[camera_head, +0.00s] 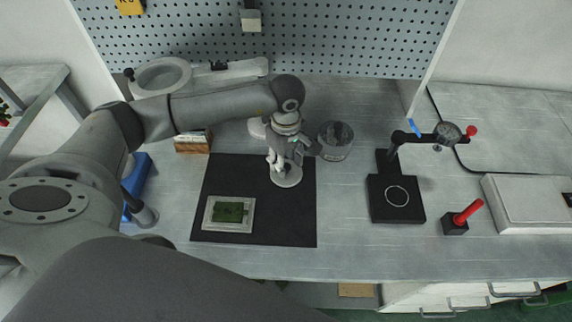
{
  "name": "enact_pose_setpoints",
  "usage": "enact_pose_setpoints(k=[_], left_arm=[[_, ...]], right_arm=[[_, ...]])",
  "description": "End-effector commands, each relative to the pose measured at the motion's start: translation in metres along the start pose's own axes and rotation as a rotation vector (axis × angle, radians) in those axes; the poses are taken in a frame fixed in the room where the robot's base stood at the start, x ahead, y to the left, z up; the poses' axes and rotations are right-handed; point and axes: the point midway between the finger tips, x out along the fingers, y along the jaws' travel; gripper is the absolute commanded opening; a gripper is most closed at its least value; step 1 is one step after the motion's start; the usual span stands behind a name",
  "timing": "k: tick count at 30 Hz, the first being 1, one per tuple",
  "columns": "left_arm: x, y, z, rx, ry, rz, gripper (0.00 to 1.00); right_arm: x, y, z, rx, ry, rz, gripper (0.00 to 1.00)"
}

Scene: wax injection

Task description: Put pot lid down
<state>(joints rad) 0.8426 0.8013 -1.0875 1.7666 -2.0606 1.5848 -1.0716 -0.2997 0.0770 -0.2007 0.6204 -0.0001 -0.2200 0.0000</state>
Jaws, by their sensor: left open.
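A round grey pot lid (289,179) lies on the black mat (260,226), near the mat's upper right part. My left gripper (280,163) is open, directly over the lid, and its fingers cover part of it. I cannot tell whether the fingers touch the lid. A grey round pot (336,151) stands just right of the gripper, beyond the mat's edge, uncovered and with something dark at its top. My right gripper is not in view.
A pale tray (209,226) with a green block (229,212) is on the mat's lower left. A black stand (397,213) with a dial arm and a red-handled tool (467,212) are to the right. A wooden box (192,147) stands left.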

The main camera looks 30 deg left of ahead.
Motion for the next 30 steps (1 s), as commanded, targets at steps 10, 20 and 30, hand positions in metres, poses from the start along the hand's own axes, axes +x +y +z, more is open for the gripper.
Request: enact_pose_setpoints(k=[10,20,30], left_arm=[[-0.073,0.001,-0.001,0.000,0.001,0.004,0.41],[-0.101,0.000,0.000,-0.001,0.000,0.000,0.41],[-0.101,-0.001,0.000,-0.001,0.000,-0.001,0.41]], right_arm=[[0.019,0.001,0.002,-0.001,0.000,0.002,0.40],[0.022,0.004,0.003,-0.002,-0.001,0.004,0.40],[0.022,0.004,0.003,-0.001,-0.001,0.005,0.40]])
